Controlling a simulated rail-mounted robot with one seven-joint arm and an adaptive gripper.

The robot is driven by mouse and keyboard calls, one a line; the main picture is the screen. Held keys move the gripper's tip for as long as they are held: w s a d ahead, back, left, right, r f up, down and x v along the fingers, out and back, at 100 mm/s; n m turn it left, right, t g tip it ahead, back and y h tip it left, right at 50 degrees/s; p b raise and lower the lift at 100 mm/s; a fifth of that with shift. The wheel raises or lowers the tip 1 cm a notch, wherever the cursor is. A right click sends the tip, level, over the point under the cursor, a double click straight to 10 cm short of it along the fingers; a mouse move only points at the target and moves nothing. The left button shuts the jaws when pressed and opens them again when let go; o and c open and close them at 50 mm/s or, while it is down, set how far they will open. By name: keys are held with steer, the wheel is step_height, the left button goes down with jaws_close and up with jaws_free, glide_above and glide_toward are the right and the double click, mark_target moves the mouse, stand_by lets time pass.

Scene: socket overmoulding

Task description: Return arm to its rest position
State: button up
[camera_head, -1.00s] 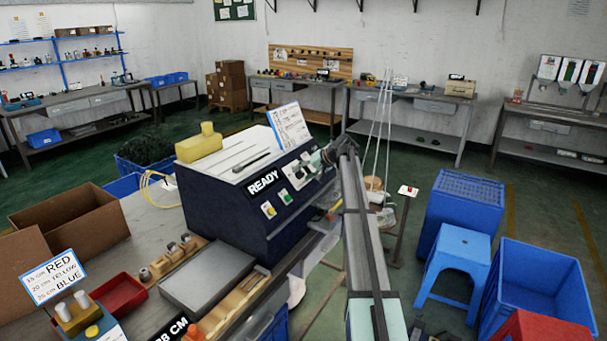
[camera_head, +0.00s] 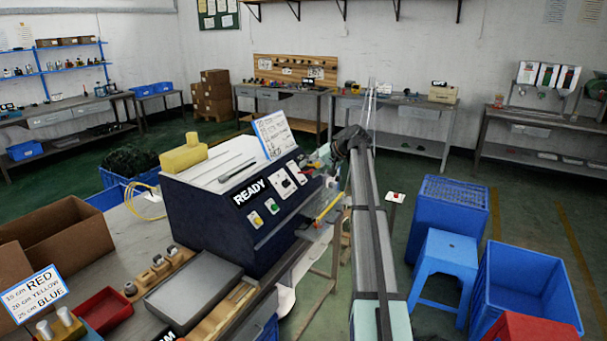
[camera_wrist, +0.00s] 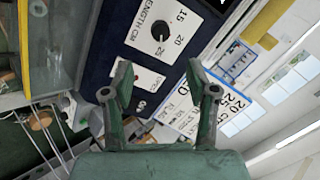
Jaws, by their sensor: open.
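My gripper (camera_wrist: 160,85) is open and empty in the wrist view, its two green fingers spread apart. Behind the fingers is the dark front panel of the READY machine (camera_wrist: 155,12), tilted in this view, with a length dial (camera_wrist: 160,31). In the head view my arm reaches forward along the right side of the machine (camera_head: 210,215). Its far end is beside the machine's right end, and the fingers are too small there to make out clearly.
The bench holds a grey plate (camera_head: 193,287), a red tray (camera_head: 103,311) and a cardboard box (camera_head: 75,235). Blue crates (camera_head: 527,290) and a blue stool (camera_head: 446,252) stand on the floor at right. Green floor is open beyond the machine.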

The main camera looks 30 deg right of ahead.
steer(key=shift+s+d+r, duration=0.15)
steer(key=shift+s+r, duration=0.05)
steer(key=shift+w, duration=0.1)
